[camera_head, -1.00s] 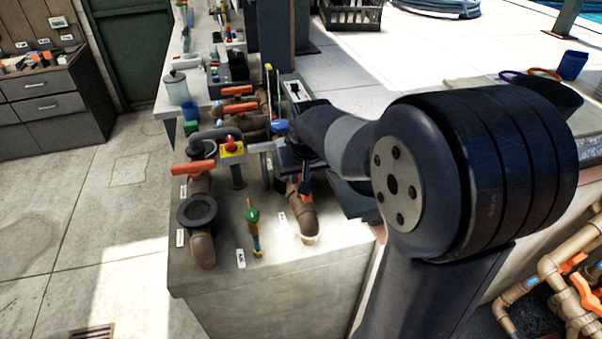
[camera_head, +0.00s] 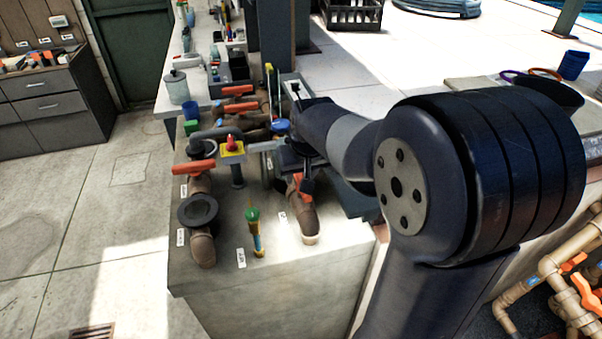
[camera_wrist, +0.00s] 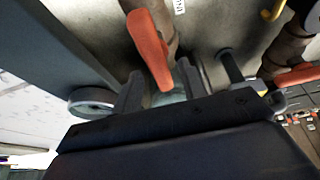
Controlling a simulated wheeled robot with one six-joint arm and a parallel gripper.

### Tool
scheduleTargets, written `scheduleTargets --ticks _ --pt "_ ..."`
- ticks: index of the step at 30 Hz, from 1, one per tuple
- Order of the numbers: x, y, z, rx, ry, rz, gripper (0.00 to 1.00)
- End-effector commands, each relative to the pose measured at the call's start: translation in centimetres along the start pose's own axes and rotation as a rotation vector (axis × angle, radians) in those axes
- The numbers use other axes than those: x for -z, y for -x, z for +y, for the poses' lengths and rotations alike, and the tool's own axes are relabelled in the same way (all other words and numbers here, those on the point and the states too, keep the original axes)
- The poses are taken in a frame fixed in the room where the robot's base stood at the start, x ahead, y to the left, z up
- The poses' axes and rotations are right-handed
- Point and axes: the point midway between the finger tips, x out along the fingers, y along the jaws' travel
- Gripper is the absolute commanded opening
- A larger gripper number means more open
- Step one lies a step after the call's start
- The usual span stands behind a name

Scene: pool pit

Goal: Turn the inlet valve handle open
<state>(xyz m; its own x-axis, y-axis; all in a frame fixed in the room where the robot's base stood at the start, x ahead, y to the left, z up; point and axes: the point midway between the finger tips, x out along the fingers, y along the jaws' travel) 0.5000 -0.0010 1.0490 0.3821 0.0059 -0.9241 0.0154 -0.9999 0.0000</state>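Several pipe valves with orange handles stand on the counter; their labels are too small to read, so I cannot tell which is marked inlet. One orange handle (camera_head: 297,187) is on the brown pipe at the counter's right, beside my gripper (camera_head: 307,186). In the wrist view this handle (camera_wrist: 149,45) reaches down between the two dark fingers of my gripper (camera_wrist: 160,90). The fingers stand apart, with visible space around the handle's end; firm contact is not visible. My wrist and arm hide part of the valve in the head view.
Another orange-handled valve (camera_head: 194,168) stands to the left, near a yellow block with a red knob (camera_head: 231,147). A green-topped fitting (camera_head: 252,214) stands in front. The counter front is bare.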

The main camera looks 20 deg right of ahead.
Motion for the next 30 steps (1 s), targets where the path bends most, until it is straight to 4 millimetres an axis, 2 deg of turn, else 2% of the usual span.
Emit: scheduleTargets --ticks 12,15,21,30 --pt "0.1 7.7 0.0 0.000 0.000 0.005 0.40" --pt "0.1 9.1 0.0 0.000 0.000 0.005 0.40" --pt "0.0 10.3 0.0 0.000 0.000 0.001 0.40" --pt "0.0 10.4 0.0 0.000 0.000 0.000 0.40"
